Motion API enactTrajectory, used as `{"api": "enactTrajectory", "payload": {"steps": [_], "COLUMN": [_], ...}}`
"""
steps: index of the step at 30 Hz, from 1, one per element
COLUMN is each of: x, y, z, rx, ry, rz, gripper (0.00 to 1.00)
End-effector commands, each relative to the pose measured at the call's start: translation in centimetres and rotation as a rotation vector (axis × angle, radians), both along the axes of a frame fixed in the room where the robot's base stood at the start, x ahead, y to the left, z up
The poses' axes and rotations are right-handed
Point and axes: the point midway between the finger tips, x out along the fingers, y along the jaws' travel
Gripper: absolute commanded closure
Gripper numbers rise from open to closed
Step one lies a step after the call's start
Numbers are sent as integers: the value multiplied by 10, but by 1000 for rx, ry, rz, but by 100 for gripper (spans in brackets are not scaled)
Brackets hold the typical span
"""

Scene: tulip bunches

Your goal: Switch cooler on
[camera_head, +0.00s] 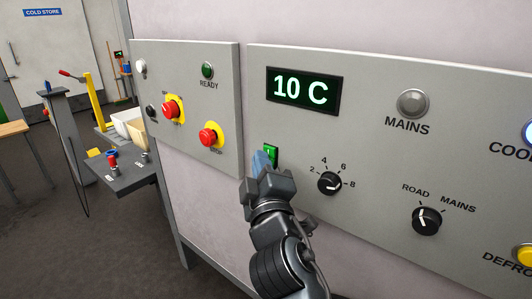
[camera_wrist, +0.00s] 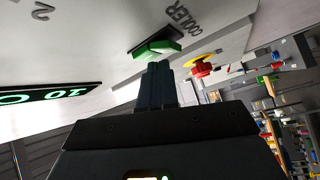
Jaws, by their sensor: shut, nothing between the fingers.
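The cooler switch (camera_head: 271,154) is a small green rocker on the grey control panel (camera_head: 380,110), left of the numbered dial. In the wrist view the green switch (camera_wrist: 156,49) sits beside the word COOLER. My gripper (camera_head: 260,161) is shut and empty, its blue-grey fingertips right at the switch. In the wrist view my fingertips (camera_wrist: 158,68) point at the switch's lower edge; whether they touch it I cannot tell. The fingers hide part of the switch and its label in the head view. The display (camera_head: 303,91) reads 10 C.
The panel also has a numbered dial (camera_head: 331,183), a ROAD/MAINS knob (camera_head: 427,220), a grey MAINS lamp (camera_head: 413,103) and a yellow button (camera_head: 523,255). The left panel carries red stop buttons (camera_head: 210,136) and a green READY lamp (camera_head: 207,70). A grey shelf (camera_head: 121,178) stands farther left.

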Motion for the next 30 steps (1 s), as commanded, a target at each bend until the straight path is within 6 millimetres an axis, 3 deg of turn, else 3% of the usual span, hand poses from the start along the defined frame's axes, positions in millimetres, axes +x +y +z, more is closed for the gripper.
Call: {"api": "enactTrajectory", "payload": {"steps": [22, 30], "x": [-13, -30], "y": [11, 25], "z": [-8, -19], "rx": [0, 0], "ry": [0, 0], "rz": [1, 3], "gripper": [100, 100]}}
